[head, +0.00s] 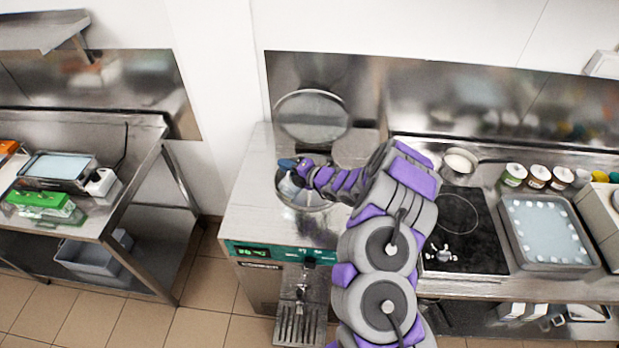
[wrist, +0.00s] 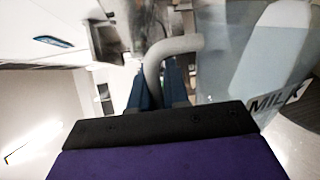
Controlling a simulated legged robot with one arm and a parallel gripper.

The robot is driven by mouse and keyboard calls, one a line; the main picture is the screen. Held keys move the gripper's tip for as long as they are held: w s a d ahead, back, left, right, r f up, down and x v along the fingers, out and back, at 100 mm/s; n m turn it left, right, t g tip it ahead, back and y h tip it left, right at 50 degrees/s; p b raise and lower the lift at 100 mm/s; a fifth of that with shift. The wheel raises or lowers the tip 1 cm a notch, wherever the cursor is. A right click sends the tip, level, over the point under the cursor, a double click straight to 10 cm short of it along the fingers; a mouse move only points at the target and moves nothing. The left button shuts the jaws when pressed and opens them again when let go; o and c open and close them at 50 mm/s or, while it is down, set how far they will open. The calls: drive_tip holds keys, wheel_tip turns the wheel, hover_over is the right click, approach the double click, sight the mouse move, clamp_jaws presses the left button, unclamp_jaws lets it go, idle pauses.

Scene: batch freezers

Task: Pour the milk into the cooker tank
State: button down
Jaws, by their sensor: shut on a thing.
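The cooker tank (head: 305,196) is a round metal opening in the top of the steel machine, with its round lid (head: 311,115) raised behind it. My gripper (head: 287,163) is over the tank opening. In the wrist view my gripper (wrist: 160,85) is shut on the grey handle of the milk jug (wrist: 245,60), a translucent pale container with a "MILK" label. The jug looks tilted in the wrist view. In the head view my gripper and arm hide most of it, and I cannot tell whether milk is flowing.
The machine's front has a green panel (head: 275,252) and a spout above a drip tray (head: 300,322). To the right are a black cooktop (head: 462,235), a pot (head: 459,166), several small jars and a metal tray (head: 549,233). A steel table (head: 150,135) stands to the left across a floor gap.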

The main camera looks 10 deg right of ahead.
drive_tip(key=shift+w+d+r+m+p, duration=0.5)
drive_tip(key=shift+m+p, duration=0.1)
drive_tip(key=shift+p, duration=0.2)
drive_tip(key=shift+s+a+f+b, duration=0.15)
drive_tip(key=shift+a+f+b, duration=0.05)
drive_tip(key=shift+f+b, duration=0.1)
drive_tip(key=s+a+f+n+b, duration=0.1)
drive_tip(key=b, duration=0.2)
drive_tip(key=shift+s+a+n, duration=0.1)
drive_tip(key=shift+a+n, duration=0.1)
drive_tip(key=shift+n, duration=0.1)
drive_tip(key=s+a+b, duration=0.1)
drive_tip(key=s+a+r+n+b, duration=0.1)
drive_tip(key=b, duration=0.1)
drive_tip(key=shift+a+r+t, duration=0.1)
drive_tip(key=shift+r+t, duration=0.2)
drive_tip(key=shift+s+a+r+n, duration=0.15)
drive_tip(key=shift+r+n, duration=0.1)
drive_tip(key=shift+n, duration=0.15)
drive_tip(key=shift+b, duration=0.3)
